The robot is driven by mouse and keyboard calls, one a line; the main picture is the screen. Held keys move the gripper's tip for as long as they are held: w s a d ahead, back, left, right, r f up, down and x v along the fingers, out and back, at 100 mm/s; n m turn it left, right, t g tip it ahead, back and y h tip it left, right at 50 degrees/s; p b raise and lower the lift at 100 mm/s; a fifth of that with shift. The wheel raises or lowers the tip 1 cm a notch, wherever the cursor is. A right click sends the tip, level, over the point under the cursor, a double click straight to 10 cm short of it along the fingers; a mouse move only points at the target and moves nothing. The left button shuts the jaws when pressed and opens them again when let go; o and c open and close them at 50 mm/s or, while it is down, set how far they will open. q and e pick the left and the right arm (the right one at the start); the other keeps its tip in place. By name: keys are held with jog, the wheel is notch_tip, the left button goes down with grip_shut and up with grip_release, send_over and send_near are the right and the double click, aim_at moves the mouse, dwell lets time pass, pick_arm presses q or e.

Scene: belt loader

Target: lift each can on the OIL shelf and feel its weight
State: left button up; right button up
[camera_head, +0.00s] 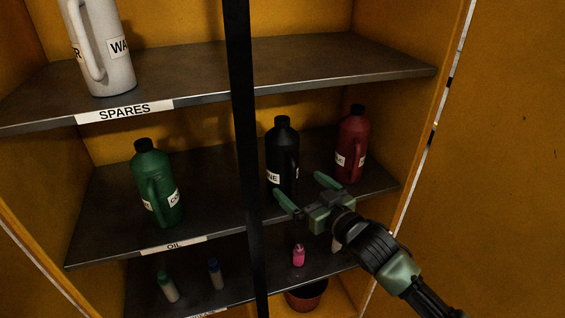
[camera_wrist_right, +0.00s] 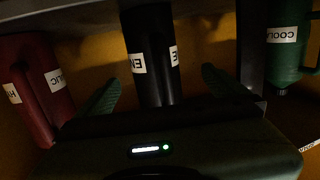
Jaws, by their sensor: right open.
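The OIL shelf (camera_head: 110,235) is the middle shelf of an orange cabinet and holds three upright cans. The green can (camera_head: 158,190) stands left of a black post. The black can (camera_head: 282,150) and the red can (camera_head: 353,145) stand right of it. My right gripper (camera_head: 306,192) is open and empty, in front of the black can. In the right wrist view, the black can (camera_wrist_right: 150,60) shows between the fingers (camera_wrist_right: 163,90), beyond the gripper body. The red can (camera_wrist_right: 40,100) is at the left and the green can (camera_wrist_right: 288,45) at the right. My left gripper is not in view.
The black vertical post (camera_head: 243,150) crosses in front of the shelves. A white jug (camera_head: 105,60) stands on the SPARES shelf (camera_head: 200,90) above. Small bottles, one of them pink (camera_head: 298,256), stand on the shelf below. A red bucket (camera_head: 306,297) is lower down.

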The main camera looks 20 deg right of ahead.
aim_at(286, 157)
jog(key=shift+t+y, duration=0.4)
jog(key=w+r, duration=0.1)
jog(key=w, duration=0.1)
jog(key=w+r+p, duration=0.1)
jog(key=w, duration=0.2)
jog(key=w+a+r+p, duration=0.1)
jog(key=w, duration=0.2)
jog(key=shift+r, duration=0.3)
jog(key=shift+w+a+f+p, duration=0.2)
jog(key=shift+w+p, duration=0.1)
jog(key=shift+w, duration=0.2)
jog(key=shift+r, duration=0.1)
jog(key=c, duration=1.5)
